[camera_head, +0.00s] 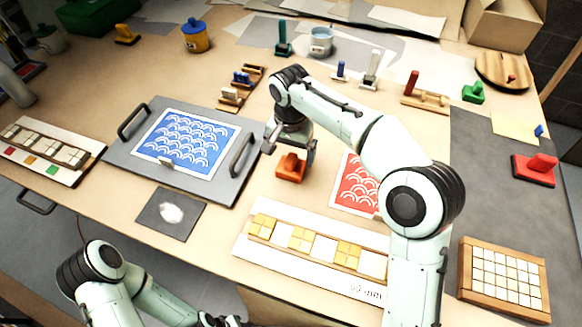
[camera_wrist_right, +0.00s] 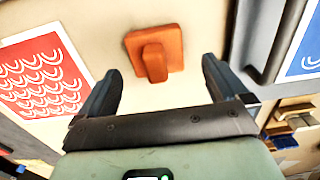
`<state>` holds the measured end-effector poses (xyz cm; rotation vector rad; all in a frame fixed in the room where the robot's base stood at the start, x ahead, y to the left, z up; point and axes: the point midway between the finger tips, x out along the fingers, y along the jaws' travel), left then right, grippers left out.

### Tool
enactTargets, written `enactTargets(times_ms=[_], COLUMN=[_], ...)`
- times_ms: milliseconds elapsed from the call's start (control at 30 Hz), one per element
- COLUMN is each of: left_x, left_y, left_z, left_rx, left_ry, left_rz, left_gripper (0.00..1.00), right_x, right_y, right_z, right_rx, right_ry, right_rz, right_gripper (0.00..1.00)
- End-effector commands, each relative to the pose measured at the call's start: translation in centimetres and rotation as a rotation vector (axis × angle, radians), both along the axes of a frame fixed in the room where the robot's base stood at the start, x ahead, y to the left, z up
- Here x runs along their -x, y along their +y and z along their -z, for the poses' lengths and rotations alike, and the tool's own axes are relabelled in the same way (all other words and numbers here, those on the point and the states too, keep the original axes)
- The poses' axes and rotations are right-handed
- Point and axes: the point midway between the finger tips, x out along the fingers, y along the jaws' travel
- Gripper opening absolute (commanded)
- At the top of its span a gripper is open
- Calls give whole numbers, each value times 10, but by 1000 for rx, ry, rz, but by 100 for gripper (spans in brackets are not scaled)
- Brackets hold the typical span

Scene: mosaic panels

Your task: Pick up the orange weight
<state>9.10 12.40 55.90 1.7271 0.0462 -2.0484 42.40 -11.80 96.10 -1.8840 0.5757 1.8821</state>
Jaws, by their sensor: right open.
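The orange weight (camera_head: 290,168) sits on the table just right of the grey board with the blue wave panel. It has a flat square base and an upright block handle. My right gripper (camera_head: 289,158) is above it, pointing down, open and empty. In the right wrist view the orange weight (camera_wrist_right: 172,46) lies ahead of the two spread fingers (camera_wrist_right: 160,68), its handle roughly centred in the gap, with no contact visible. My left gripper (camera_head: 222,320) shows only partly at the bottom edge, and its jaws cannot be made out.
The grey board (camera_head: 225,188) with its metal handle (camera_head: 242,155) is close on the left. A red wave panel (camera_head: 352,180) lies to the right, partly behind my arm. A white tile strip (camera_head: 250,248) lies in front. A red weight (camera_head: 535,170) is far right.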

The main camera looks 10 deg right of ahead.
Motion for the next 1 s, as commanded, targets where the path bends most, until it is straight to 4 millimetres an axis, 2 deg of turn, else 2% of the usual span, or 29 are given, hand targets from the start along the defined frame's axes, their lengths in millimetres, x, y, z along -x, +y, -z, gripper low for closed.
enactTargets(times_ms=[100,233,533,567,700,800,1000], left_x=[2,3,3,3,3,3,3], left_y=[0,0,0,0,0,0,0], left_z=[7,9,9,9,9,9,9], left_rx=[0,0,0,0,0,0,0], left_ry=[2,3,3,3,3,3,3], left_rz=[0,0,0,0,0,0,0], left_gripper=[43,43,43,43,43,43,43], right_x=[7,7,6,6,6,6,6], right_y=[-1,0,0,0,0,0,0], right_z=[22,37,42,42,42,40,40], right_rx=[2,0,0,0,0,-1,-1], right_ry=[5,4,1,1,1,-2,-2], right_rz=[0,1,1,1,1,0,0], right_gripper=[100,100,100,94,48,19,19])
